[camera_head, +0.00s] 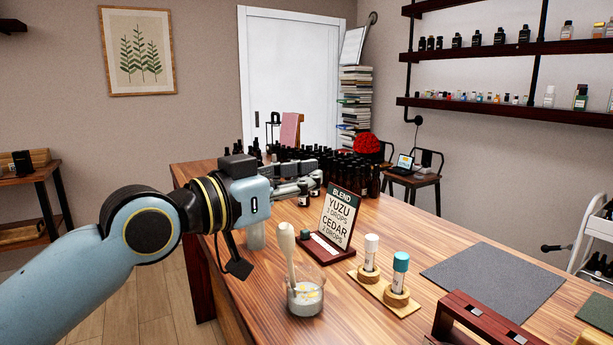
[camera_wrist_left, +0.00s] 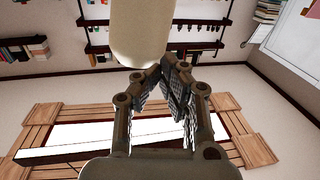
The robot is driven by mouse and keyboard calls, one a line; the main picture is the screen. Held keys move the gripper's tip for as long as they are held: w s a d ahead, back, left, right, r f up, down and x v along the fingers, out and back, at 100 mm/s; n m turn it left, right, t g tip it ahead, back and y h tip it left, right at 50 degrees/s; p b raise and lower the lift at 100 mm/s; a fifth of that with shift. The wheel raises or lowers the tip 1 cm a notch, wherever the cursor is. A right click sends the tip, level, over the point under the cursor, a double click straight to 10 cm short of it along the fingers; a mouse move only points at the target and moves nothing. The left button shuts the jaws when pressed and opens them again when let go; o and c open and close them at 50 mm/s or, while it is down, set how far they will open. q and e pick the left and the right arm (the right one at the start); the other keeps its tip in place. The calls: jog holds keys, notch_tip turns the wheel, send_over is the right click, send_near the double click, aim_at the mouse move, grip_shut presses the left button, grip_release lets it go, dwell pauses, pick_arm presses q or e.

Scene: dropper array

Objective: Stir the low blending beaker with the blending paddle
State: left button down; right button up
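The low blending beaker (camera_head: 305,298) is a short, clear glass with pale and yellowish contents, standing on the table. The cream blending paddle (camera_head: 286,243) leans in it, its thick rounded handle end upward. My left gripper (camera_head: 316,180) is in the air above and behind the handle, pointing right. In the left wrist view, which is upside down, a cream rounded end, seemingly the paddle handle (camera_wrist_left: 140,35), is close by. The fingers (camera_wrist_left: 163,72) converge towards their tips with nothing visible held; how far apart the tips are is unclear. My right gripper is out of view.
A BLEND recipe sign (camera_head: 338,217) stands behind the beaker. White-capped (camera_head: 370,252) and teal-capped (camera_head: 399,272) vials stand in a wooden holder to the right. Dark bottles (camera_head: 345,170) crowd the back. A grey mat (camera_head: 490,280) lies clear; a dark red rack (camera_head: 480,322) is at front right.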

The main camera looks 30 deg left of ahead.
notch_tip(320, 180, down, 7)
jog(key=b, duration=0.6)
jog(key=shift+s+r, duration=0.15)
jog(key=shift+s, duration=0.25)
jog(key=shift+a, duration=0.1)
